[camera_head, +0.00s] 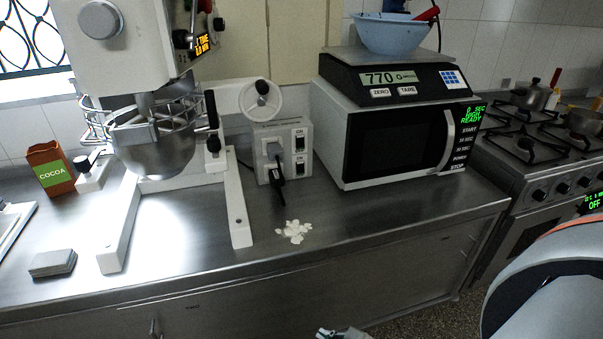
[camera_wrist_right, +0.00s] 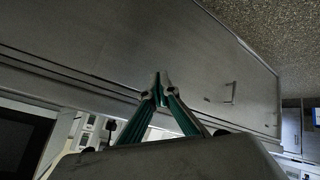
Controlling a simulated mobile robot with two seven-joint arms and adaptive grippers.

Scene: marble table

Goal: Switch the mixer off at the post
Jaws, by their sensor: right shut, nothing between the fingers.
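The white stand mixer (camera_head: 122,48) stands at the left of the steel counter. Its steel bowl (camera_head: 155,148) sits in a wire guard, and an orange lit display and dark lever (camera_head: 192,40) are on its side. A grey power post (camera_head: 262,137) stands right of the mixer. It has two switches on its face, an upper one (camera_head: 299,141) and a lower one (camera_head: 301,166), and a black plug (camera_head: 276,170) with a cord. My right gripper (camera_head: 340,332) is at the bottom edge, below the counter front, far from the post. Its fingertips (camera_wrist_right: 160,87) meet, empty, in the wrist view. My left gripper is not in view.
A microwave (camera_head: 405,140) with a scale (camera_head: 398,77) and blue bowl (camera_head: 395,34) on top stands right of the post. White flakes (camera_head: 294,231) lie before the post. A cocoa box (camera_head: 50,168) and grey block (camera_head: 53,263) are at left. A stove (camera_head: 541,150) is at right.

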